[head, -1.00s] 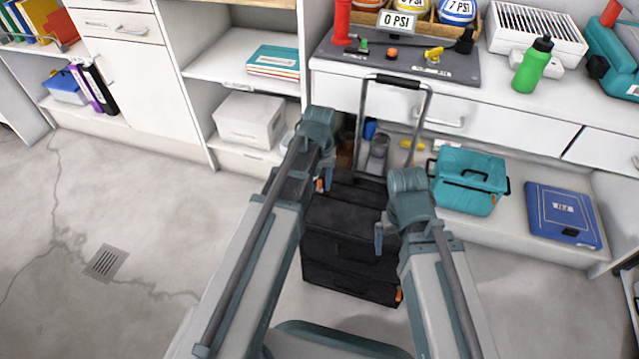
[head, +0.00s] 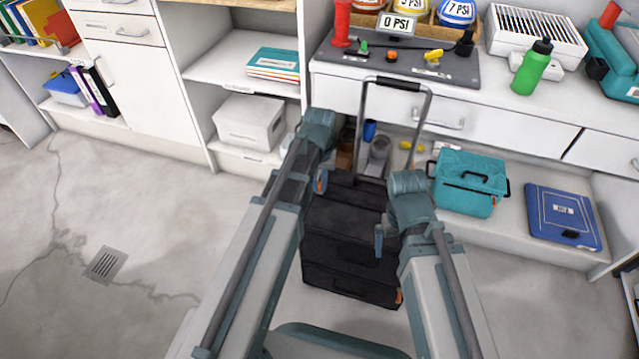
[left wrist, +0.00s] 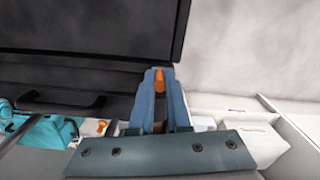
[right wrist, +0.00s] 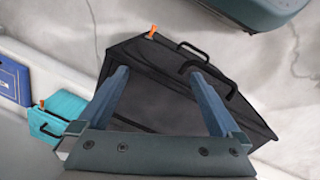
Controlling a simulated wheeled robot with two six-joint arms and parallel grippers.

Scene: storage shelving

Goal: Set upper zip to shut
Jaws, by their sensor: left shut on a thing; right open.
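A black suitcase (head: 350,238) stands upright on the floor with its pull handle raised. It also shows in the left wrist view (left wrist: 110,35) and the right wrist view (right wrist: 170,85). My left gripper (head: 320,182) is at the suitcase's upper left edge. In the left wrist view its fingers are closed around an orange zip pull (left wrist: 159,80). A second orange pull (head: 400,296) sits at the suitcase's lower right corner and shows in the right wrist view (right wrist: 152,31). My right gripper (head: 379,242) is open and empty in front of the suitcase's right side.
A shelf behind holds a teal case (head: 468,185) and a blue flat case (head: 563,215), right of the suitcase. A white box (head: 250,122) is on the left shelf. The counter above carries a green bottle (head: 532,68). The floor on the left is clear around a drain (head: 104,264).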

